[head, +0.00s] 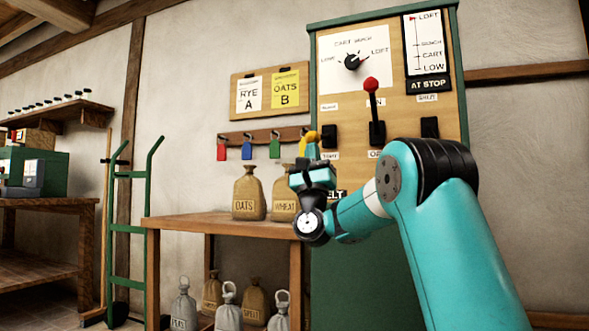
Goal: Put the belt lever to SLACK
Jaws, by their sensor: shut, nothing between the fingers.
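A control panel (450,75) stands behind my arm. A black plate lettered "ELT" (338,195) shows low on it, its left end covered by my gripper. I cannot make out a belt lever or the word SLACK there; my gripper and arm cover much of that area. A red-knobbed lever (371,86) stands up from a black slot higher on the panel; its small labels are hard to read. My gripper (309,150) is shut and empty, pointing up in front of the panel's left edge.
A wooden table (190,222) with an oats sack (249,194) and a wheat sack (284,206) stands left of my gripper. Coloured tags (247,150) hang above. A green hand truck (113,225) leans farther left.

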